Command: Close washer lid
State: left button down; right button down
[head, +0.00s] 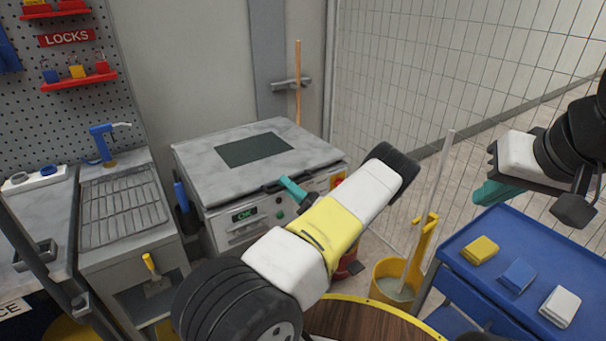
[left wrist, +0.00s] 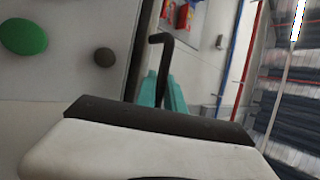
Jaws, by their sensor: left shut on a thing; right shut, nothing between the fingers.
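The washer (head: 235,228) is a white box with a green display and buttons on its front. Its grey lid (head: 205,164), with a dark window (head: 254,149), lies flat or nearly flat on top; I cannot tell whether a small gap is left. My left gripper (head: 291,189) is at the lid's front edge, its teal fingers shut on the dark lid handle (head: 268,187). In the left wrist view the fingers (left wrist: 164,93) close around the black handle (left wrist: 166,55). My right gripper (head: 488,192) is shut and empty, above the blue cart, apart from the washer.
The blue cart (head: 480,222) at the right holds yellow, blue and white cloths. A yellow bucket (head: 385,283) stands before it, and a round wooden top (head: 360,322) is at the bottom. A sink counter (head: 110,170) is left of the washer.

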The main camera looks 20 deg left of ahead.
pick_arm(q)
jog(key=c, duration=1.5)
grip_release()
jog(key=shift+d, duration=0.25)
jog(key=shift+o, duration=0.2)
jog(key=shift+a, duration=0.1)
jog(key=shift+a, duration=0.15)
jog(key=v, duration=0.8)
